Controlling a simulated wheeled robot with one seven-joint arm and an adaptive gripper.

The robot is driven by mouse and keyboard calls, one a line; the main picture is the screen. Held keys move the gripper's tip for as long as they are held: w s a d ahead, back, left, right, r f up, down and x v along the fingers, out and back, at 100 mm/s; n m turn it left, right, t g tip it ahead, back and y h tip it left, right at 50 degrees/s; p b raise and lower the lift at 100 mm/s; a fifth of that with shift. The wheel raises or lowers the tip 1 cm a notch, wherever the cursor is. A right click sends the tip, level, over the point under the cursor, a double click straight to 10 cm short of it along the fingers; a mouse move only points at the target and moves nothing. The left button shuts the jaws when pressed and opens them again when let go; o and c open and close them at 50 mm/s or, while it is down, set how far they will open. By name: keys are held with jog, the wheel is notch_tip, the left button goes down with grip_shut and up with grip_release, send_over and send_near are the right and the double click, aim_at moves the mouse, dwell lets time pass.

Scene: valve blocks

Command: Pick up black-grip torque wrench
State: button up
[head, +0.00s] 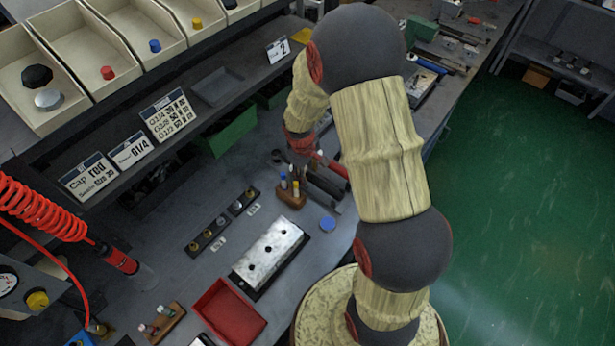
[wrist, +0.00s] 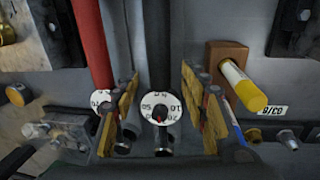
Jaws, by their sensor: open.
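In the wrist view the black-grip torque wrench (wrist: 157,50) has a dark handle and a round white dial. It lies between the two fingers of my gripper (wrist: 162,112), with a gap on each side. The fingers are open and hold nothing. A red-handled wrench (wrist: 92,45) with a similar white dial lies just to its left, and the left finger is close to that dial. In the head view my gripper is at the far bench area, partly hidden by my arm, and dark and red handles show beside it.
A wooden block (wrist: 225,55) with a yellow-capped tool (wrist: 243,88) stands right of the fingers. In the head view a silver valve block (head: 268,250) and a red tray (head: 230,311) lie nearer on the bench. A shelf with bins (head: 75,85) rises at the left.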

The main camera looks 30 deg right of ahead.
jog(key=f, duration=0.3)
jog(key=shift+d, duration=0.25)
jog(key=shift+r, duration=0.1)
jog(key=c, duration=1.1)
jog(key=shift+w+r, duration=0.1)
grip_shut()
